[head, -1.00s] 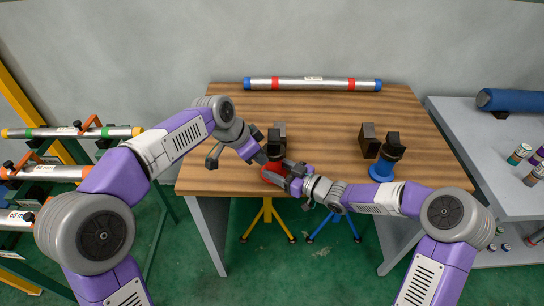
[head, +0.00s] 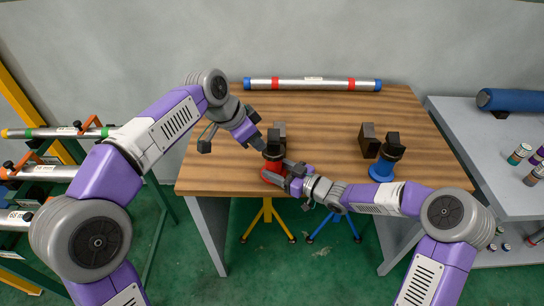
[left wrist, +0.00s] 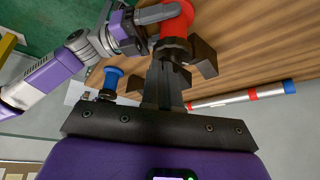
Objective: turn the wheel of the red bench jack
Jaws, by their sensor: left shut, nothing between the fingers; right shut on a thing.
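The red bench jack (head: 268,171) stands near the front edge of the table, with a dark upper part (head: 273,150) above its red body. In the left wrist view the jack (left wrist: 177,20) shows at the top. My right gripper (head: 284,175) is shut against the red body from the right and hides part of it; it also shows in the left wrist view (left wrist: 146,28). My left gripper (head: 261,146) is shut and empty, its tips close to the upper-left side of the dark part. In the left wrist view its fingers (left wrist: 164,84) are together. I cannot make out the wheel clearly.
A blue jack (head: 381,170) with dark jaws stands at the table's right. A silver pipe (head: 313,84) with red bands and blue ends lies along the back. Pipe racks stand left; a grey shelf (head: 445,125) stands right. The wooden table (head: 325,120) is clear between.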

